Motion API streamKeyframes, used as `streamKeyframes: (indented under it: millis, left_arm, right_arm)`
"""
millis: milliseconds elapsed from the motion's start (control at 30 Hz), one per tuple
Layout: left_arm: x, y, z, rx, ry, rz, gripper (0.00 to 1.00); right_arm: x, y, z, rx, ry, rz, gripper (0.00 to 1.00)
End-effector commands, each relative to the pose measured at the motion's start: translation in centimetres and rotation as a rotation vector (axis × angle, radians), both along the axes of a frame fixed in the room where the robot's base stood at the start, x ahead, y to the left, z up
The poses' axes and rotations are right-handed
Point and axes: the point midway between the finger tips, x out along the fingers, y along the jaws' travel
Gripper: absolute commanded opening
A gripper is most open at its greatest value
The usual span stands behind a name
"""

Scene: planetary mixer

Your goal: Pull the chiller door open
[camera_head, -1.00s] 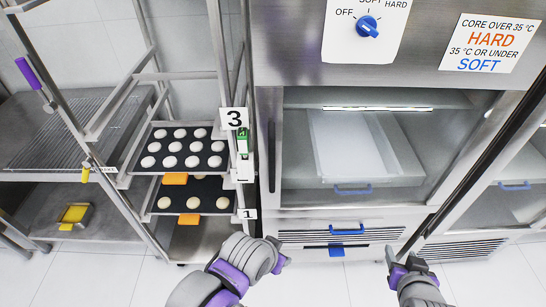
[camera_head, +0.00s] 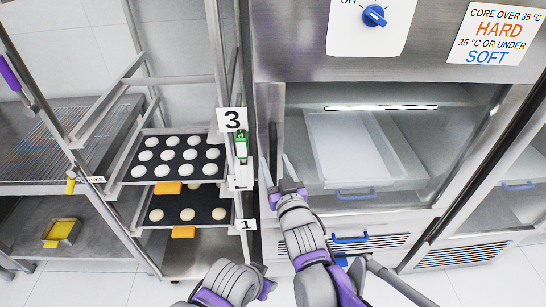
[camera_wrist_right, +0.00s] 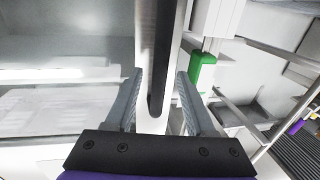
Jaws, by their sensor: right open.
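The chiller door (camera_head: 400,204) is a glass-fronted panel in a steel frame and looks closed. A dark vertical handle bar (camera_head: 272,140) runs along its left edge. My right gripper (camera_head: 276,162) is open at the lower part of this bar, one finger on each side of it. In the right wrist view, the bar (camera_wrist_right: 160,60) with its dark rounded strip comes down between the two grey fingers of the gripper (camera_wrist_right: 158,100). Gaps show beside the bar, so the fingers are not closed on it. My left gripper is not in view; only part of that arm shows at the bottom.
A tray rack (camera_head: 140,85) with dough trays (camera_head: 176,156) and a number 3 sign (camera_head: 232,120) stands close left of the handle. A green-and-white device (camera_head: 241,150) hangs beside it. A blue knob (camera_head: 375,15) is above the door. White floor lies in front.

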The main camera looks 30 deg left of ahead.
Motion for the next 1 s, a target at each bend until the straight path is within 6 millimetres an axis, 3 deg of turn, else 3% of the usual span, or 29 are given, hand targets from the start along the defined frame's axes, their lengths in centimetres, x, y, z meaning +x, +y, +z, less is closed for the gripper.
streamKeyframes:
  millis: [200,533,833,1000]
  left_arm:
    - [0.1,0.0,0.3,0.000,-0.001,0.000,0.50]
    - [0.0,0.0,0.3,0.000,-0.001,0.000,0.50]
    - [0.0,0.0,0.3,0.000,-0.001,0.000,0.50]
    - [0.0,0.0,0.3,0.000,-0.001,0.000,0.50]
  right_arm:
    - [1.7,1.6,0.0,-0.001,0.001,0.000,0.55]
    - [2.0,1.8,0.0,0.000,0.001,0.000,0.55]
    - [2.0,1.8,0.0,0.000,0.001,0.000,0.02]
    - [2.0,1.8,0.0,0.000,0.001,0.000,0.00]
